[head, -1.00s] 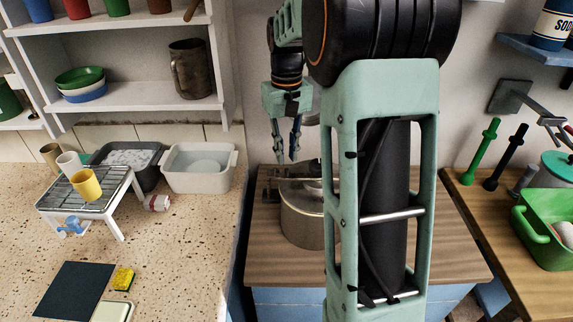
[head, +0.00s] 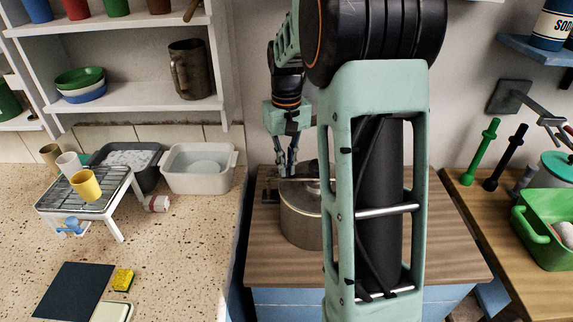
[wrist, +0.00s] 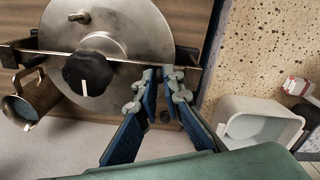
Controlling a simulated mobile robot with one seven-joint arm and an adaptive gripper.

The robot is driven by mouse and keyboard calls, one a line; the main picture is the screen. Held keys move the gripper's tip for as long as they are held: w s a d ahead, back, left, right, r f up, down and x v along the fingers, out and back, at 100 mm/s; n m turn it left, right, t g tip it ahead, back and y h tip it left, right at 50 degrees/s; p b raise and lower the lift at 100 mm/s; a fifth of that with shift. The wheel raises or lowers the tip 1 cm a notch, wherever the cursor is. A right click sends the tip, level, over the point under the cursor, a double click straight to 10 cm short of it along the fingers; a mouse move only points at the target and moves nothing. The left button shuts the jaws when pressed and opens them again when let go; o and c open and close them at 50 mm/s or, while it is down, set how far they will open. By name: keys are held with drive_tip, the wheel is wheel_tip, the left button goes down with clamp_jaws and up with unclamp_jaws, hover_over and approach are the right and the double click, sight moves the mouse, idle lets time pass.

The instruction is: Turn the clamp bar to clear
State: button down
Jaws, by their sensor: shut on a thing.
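A round metal pot (head: 303,222) with a grey lid (wrist: 118,28) stands on the wooden counter, partly hidden behind my arm in the head view. A thin metal clamp bar (wrist: 130,60) lies across the lid in the wrist view, with a black knob (wrist: 88,73) bearing a white mark near its middle. My gripper (wrist: 163,73) is shut on the bar near its right end, the blue fingers on either side of it. In the head view my gripper (head: 286,171) is at the pot's rear left edge. Exact finger contact is hard to see.
A speckled counter (head: 190,255) at left holds a white basin (head: 200,185) and a rack with cups (head: 85,195). A green basin (head: 535,235) stands at right. A wall shelf (head: 150,98) is at the upper left.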

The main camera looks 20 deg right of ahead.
drive_tip(key=shift+s, duration=0.1)
drive_tip(key=s+n, duration=0.2)
drive_tip(key=n, duration=0.1)
drive_tip(key=shift+a+r, duration=0.1)
drive_tip(key=shift+a, duration=0.15)
drive_tip(key=s+n, duration=0.2)
drive_tip(key=shift+n, duration=0.4)
drive_tip(key=shift+s+d+n, duration=0.2)
drive_tip(key=shift+s+n, duration=0.5)
drive_tip(key=shift+n, duration=0.4)
drive_tip(key=shift+s+d+n, duration=0.2)
drive_tip(key=shift+s+n, duration=0.5)
drive_tip(key=shift+n, duration=0.4)
drive_tip(key=c, duration=2.3)
unclamp_jaws()
drive_tip(key=shift+c, duration=0.2)
